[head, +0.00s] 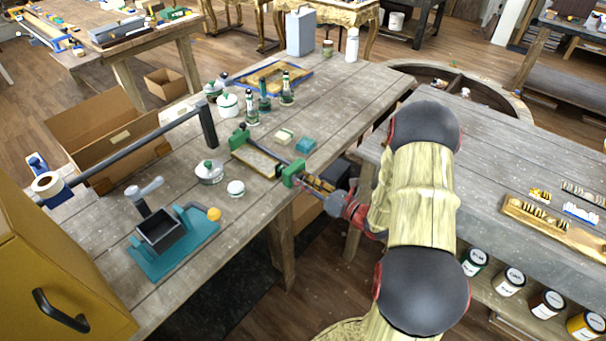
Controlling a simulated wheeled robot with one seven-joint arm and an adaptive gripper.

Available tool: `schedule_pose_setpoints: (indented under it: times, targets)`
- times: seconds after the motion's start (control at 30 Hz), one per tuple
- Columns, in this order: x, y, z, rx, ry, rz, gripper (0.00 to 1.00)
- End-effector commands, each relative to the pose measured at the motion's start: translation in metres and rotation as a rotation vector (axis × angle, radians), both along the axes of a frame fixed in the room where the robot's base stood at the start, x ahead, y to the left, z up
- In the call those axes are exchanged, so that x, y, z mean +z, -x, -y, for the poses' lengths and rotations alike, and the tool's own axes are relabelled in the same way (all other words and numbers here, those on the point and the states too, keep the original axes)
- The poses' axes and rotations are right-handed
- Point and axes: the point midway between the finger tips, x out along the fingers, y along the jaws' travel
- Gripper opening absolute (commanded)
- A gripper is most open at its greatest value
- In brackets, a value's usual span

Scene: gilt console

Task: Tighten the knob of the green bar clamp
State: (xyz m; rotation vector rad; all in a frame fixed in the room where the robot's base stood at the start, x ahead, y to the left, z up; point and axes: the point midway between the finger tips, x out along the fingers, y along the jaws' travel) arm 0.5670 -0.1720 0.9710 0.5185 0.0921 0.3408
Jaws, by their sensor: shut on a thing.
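The green bar clamp (293,173) lies near the right edge of the worn wooden bench, with one green jaw at the far left and the other at the edge. A flat pale piece with a dark frame (257,159) sits between its jaws. The clamp's knob end points over the bench edge toward my arm; the knob itself is small and mostly hidden. My gripper (323,190) is at this end, shut on the knob, beyond the bench edge. Its fingertips are small in the head view, so the exact grip is hard to see.
Green-capped bottles (287,94) are farther back. A second bench (490,150) lies right of my arm, paint cans below.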

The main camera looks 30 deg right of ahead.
Motion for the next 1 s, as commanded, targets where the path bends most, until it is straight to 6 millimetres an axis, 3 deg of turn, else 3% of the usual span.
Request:
schedule_pose_setpoints:
  times: [0.33, 0.87, 0.9, 1.0]
  targets:
    - [-0.0001, 0.0006, 0.0006, -0.002, -0.142, -0.053, 0.04]
    - [-0.0019, 0.0006, 0.001, -0.003, -0.166, -0.062, 0.04]
    - [-0.0019, 0.0007, 0.001, -0.003, -0.166, -0.062, 0.31]
    - [-0.0017, 0.0005, 0.001, -0.003, -0.166, -0.062, 0.37]
